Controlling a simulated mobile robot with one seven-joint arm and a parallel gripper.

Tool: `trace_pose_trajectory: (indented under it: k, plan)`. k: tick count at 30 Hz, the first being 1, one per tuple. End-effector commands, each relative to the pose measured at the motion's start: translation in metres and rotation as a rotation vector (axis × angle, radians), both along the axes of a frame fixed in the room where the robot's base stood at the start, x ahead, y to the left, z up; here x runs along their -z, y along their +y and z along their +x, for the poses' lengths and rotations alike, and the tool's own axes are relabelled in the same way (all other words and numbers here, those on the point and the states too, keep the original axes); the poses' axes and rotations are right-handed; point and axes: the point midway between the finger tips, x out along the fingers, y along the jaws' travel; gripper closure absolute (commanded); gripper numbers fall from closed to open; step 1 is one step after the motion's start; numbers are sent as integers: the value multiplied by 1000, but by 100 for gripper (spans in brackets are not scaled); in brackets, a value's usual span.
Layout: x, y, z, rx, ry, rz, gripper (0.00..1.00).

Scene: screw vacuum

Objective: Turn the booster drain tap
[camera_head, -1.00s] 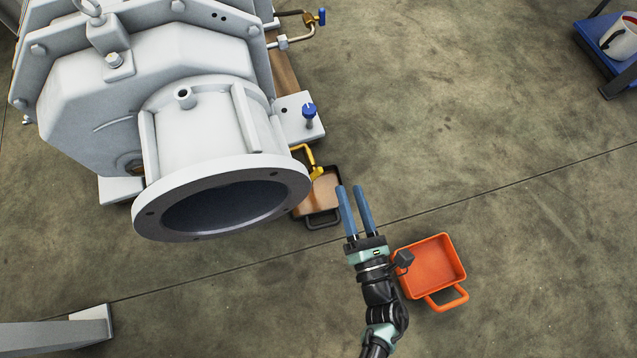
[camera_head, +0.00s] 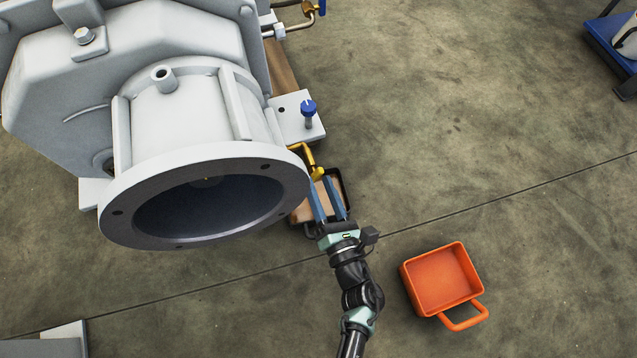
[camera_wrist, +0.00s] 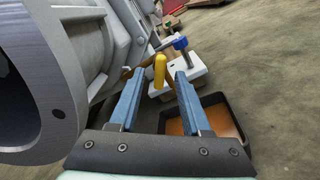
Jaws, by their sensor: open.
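The drain tap has a yellow handle (camera_head: 317,172) on a bent yellow pipe at the lower right of the white booster housing (camera_head: 190,110). In the wrist view the yellow handle (camera_wrist: 160,69) stands upright and appears between my two fingertips. My gripper (camera_head: 322,184) is open, its blue fingers reaching up to the tap from below. In the wrist view my gripper (camera_wrist: 161,76) has nothing clamped in it. I cannot tell whether a finger touches the handle. The tap's lower body is hidden.
A dark-rimmed tray (camera_wrist: 216,102) with brown contents lies below the tap. A blue-topped knob (camera_head: 308,108) stands on the housing's foot plate close by. The housing's big flange (camera_head: 115,212) is left of my gripper. An orange tray (camera_head: 442,280) sits on open floor at right.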

Motion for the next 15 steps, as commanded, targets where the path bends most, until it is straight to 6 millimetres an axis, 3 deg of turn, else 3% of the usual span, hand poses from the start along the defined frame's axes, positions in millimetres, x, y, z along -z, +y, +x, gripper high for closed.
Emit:
trace_pose_trajectory:
  k: [4, 13, 15]
  plan:
    - [1, 4, 11, -1, -1, 0, 52]
    - [-1, 5, 14, 0, 0, 1, 52]
    - [-1, 5, 14, 0, 0, 1, 62]
